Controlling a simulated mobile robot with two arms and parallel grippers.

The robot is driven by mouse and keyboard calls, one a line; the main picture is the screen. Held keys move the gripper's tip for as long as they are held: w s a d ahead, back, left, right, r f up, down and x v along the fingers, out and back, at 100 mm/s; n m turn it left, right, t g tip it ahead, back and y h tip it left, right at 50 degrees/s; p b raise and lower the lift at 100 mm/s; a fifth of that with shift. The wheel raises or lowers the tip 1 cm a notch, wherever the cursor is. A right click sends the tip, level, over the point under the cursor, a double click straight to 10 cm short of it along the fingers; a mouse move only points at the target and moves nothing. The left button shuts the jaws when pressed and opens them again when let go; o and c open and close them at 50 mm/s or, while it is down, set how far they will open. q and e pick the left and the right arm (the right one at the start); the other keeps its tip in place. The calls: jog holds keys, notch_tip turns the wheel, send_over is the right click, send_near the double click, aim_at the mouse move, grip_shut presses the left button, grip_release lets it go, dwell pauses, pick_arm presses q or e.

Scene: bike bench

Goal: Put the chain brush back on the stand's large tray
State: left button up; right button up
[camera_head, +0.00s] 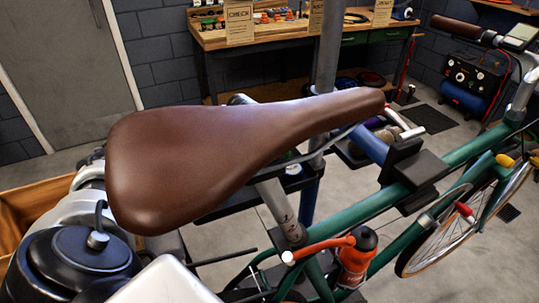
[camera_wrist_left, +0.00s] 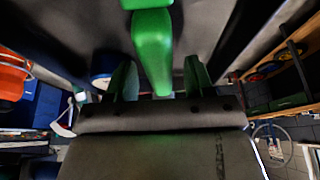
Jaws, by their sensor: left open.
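In the left wrist view, a long bright green object (camera_wrist_left: 153,48), possibly the chain brush's handle, lies between the fingers of my left gripper (camera_wrist_left: 160,76). The gripper is open, with a gap on each side of the green part. The object's far end runs out of the top of the picture, so I cannot see any bristles. In the head view the brown saddle hides my left gripper and most of the stand's tray (camera_head: 352,153); only dark tray edges show behind it. I cannot tell which tray is the large one. My right gripper is not in view.
The brown saddle (camera_head: 205,150) fills the middle of the head view. The green bike frame (camera_head: 350,215) with a red bottle (camera_head: 356,258) runs to the right. The grey stand post (camera_head: 328,50) rises behind. A wooden workbench (camera_head: 290,35) stands at the back wall.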

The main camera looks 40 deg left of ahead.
pick_arm(q)
jog(key=v, duration=1.1)
jog(key=shift+r, duration=0.2)
jog(key=shift+s, duration=0.1)
